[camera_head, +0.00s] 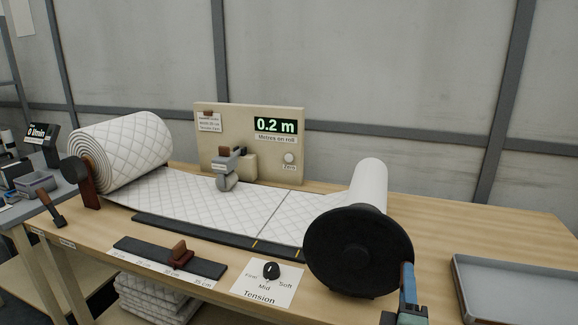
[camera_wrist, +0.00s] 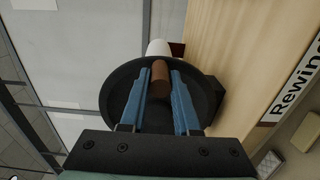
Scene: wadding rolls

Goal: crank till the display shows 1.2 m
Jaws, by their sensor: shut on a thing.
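The display (camera_head: 275,125) on the beige panel reads 0.2 m, above the label "Metres on roll". My gripper (camera_head: 408,272) is at the right edge of the black crank disc (camera_head: 350,255) at the front of the white take-up roll (camera_head: 369,183). In the wrist view, the blue fingers of my gripper (camera_wrist: 160,85) are on both sides of the brown crank handle (camera_wrist: 160,73), shut on it. The black disc (camera_wrist: 118,95) lies behind the fingers. In the head view the handle is hidden by my gripper.
Quilted wadding (camera_head: 180,195) runs from the big supply roll (camera_head: 130,150) to the take-up roll. A tension knob (camera_head: 271,270) and a width slider (camera_head: 180,254) sit along the front. A grey tray (camera_head: 510,290) is at the right.

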